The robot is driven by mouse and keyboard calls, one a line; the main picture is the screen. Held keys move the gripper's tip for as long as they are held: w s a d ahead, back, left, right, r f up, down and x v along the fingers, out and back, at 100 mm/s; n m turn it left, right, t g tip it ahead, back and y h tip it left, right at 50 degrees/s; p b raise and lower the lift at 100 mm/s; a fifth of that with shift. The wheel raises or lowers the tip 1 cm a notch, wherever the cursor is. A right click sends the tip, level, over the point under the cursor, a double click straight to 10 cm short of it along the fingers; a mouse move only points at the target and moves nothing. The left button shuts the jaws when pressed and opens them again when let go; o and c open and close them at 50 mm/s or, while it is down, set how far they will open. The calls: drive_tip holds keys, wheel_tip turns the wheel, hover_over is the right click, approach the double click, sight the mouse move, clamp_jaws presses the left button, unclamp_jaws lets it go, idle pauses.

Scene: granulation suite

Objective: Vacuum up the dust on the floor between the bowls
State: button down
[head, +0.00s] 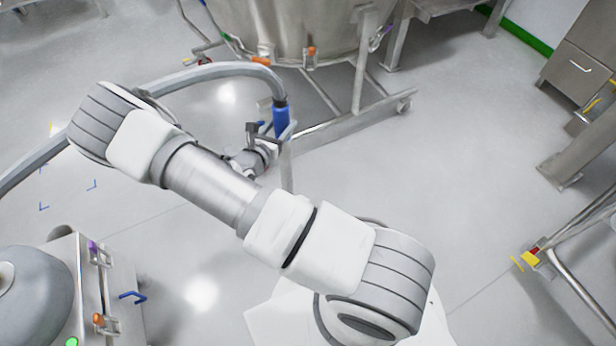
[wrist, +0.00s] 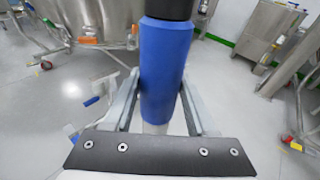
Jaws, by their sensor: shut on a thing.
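My gripper (head: 275,134) is shut on the blue grip of the vacuum wand (head: 281,117), in front of a large steel bowl (head: 290,28). In the wrist view, my gripper (wrist: 163,85) has one finger on each side of the blue grip (wrist: 166,65), which stands roughly upright. A grey hose (head: 215,71) arches from the left edge to the wand's top. The wand's lower end is hidden in the head view by my arm and is unclear in the wrist view. I cannot make out dust on the floor (head: 480,190).
The bowl's wheeled steel frame (head: 345,127) is close beside the wand. A domed grey vessel on a cabinet (head: 35,292) stands at lower left. Steel frames and a cabinet (head: 580,66) line the right. Blue corner marks (head: 92,185) lie on the left floor. Right-centre floor is clear.

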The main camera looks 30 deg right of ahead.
drive_tip(key=s+d+f+m+g+h+b, duration=0.1)
drive_tip(key=d+f+b, duration=0.2)
drive_tip(key=f+b, duration=0.4)
drive_tip(key=s+d+f+m+g+h+b, duration=0.1)
drive_tip(key=d+f+b, duration=0.3)
drive_tip(key=f, duration=2)
drive_tip(key=m+b, duration=0.1)
drive_tip(key=b, duration=0.2)
drive_tip(key=shift+s+f+g+h, duration=0.2)
drive_tip(key=shift+f+g+h, duration=0.1)
drive_tip(key=shift+f+h, duration=0.1)
drive_tip(key=shift+s+r, duration=0.1)
drive_tip(key=s+p, duration=0.6)
drive_tip(key=s, duration=1.1)
drive_tip(key=shift+d+p, duration=0.25)
drive_tip(key=shift+p, duration=0.1)
